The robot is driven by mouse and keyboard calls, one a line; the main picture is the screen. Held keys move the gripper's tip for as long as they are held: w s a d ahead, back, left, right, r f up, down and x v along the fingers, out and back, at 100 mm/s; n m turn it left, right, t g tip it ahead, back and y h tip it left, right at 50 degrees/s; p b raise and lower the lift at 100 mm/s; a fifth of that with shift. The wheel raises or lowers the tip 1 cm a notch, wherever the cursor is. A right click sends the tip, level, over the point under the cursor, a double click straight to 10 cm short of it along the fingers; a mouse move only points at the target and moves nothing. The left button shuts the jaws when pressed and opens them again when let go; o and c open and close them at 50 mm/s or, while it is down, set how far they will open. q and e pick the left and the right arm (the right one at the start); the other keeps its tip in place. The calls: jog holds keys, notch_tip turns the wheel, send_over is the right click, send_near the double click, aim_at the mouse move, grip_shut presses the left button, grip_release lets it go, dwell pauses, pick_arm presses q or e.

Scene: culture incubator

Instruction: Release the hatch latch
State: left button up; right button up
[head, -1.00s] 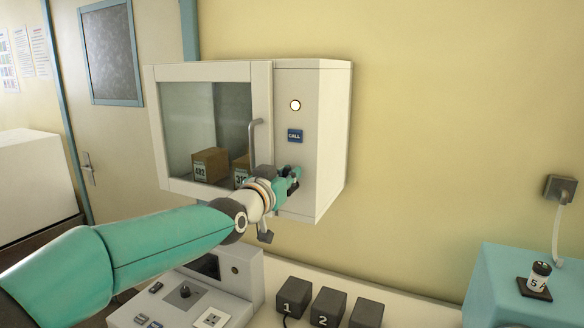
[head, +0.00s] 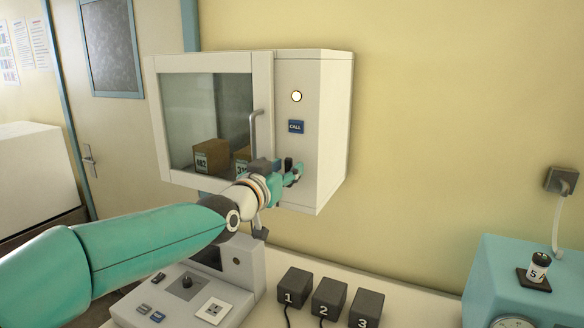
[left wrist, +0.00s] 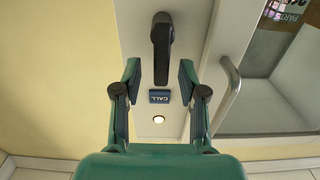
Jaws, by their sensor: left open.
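The hatch (head: 210,125) is a wall cabinet with a framed glass door, shut, and a grey bar handle (head: 254,130). A dark latch lever (left wrist: 161,48) is on the white panel beside the door, seen in the left wrist view. My left gripper (left wrist: 158,68) is open, with one finger on each side of the lever's end in that view. I cannot tell whether they touch it. In the head view the left gripper (head: 293,172) is at the panel's lower part and covers most of the lever. My right gripper is not in view.
A blue CALL label (head: 296,127) and a lit round lamp (head: 296,96) are on the panel. Boxes (head: 211,156) stand behind the glass. Below are a control console (head: 190,290) and numbered dark blocks (head: 330,298). A teal unit (head: 500,265) stands at right.

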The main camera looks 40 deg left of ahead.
pick_arm(q)
jog(key=v, duration=0.9)
jog(key=shift+s, duration=0.3)
